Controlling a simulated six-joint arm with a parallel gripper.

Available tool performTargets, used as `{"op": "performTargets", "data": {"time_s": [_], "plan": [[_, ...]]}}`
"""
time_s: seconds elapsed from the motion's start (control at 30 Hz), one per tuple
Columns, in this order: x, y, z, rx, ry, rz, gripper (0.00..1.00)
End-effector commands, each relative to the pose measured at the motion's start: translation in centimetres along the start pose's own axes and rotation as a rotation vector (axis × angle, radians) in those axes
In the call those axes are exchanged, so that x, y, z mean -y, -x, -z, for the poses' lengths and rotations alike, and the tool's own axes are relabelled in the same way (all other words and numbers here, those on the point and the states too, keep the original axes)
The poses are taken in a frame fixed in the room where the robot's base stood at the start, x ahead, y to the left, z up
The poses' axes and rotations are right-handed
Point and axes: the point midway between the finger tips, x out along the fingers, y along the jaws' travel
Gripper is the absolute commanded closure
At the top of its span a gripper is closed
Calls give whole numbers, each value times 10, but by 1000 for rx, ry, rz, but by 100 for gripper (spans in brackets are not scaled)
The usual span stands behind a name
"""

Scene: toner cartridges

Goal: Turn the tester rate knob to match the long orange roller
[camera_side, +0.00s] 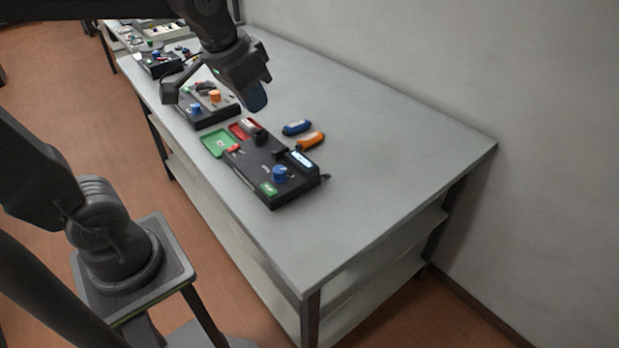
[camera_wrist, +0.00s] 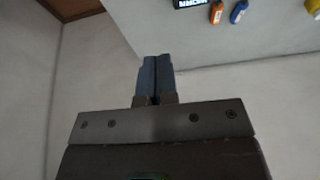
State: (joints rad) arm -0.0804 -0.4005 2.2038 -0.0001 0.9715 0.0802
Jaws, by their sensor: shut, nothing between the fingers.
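The tester is a black box on the grey table in the side view, with a blue knob (camera_side: 280,173) on its near part. A small lit display (camera_side: 301,160) is beside the knob, and a green label (camera_side: 268,188) is in front. An orange roller (camera_side: 311,141) lies on the table behind the tester, next to a blue roller (camera_side: 297,127). The orange roller (camera_wrist: 216,12) and blue roller (camera_wrist: 238,11) also show at the top of the wrist view. My gripper (camera_side: 257,102) is shut and empty, raised above the table, left of the rollers. Its blue fingertips (camera_wrist: 156,62) touch in the wrist view.
A green tray (camera_side: 215,143) and a red tray (camera_side: 243,128) adjoin the tester's far end. Another black unit (camera_side: 205,112) with orange and blue knobs stands behind, with more devices farther back. The table's near right (camera_side: 390,180) is clear, and a wall runs along its right side.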

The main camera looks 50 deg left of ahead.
Motion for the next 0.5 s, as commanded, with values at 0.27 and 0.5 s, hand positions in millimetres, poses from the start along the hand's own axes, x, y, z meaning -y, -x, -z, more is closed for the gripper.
{"op": "performTargets", "data": {"time_s": [0.27,0.5], "plan": [[-20,7,-72,-109,4,-23,100],[-20,1,-76,-99,8,-21,82]]}}
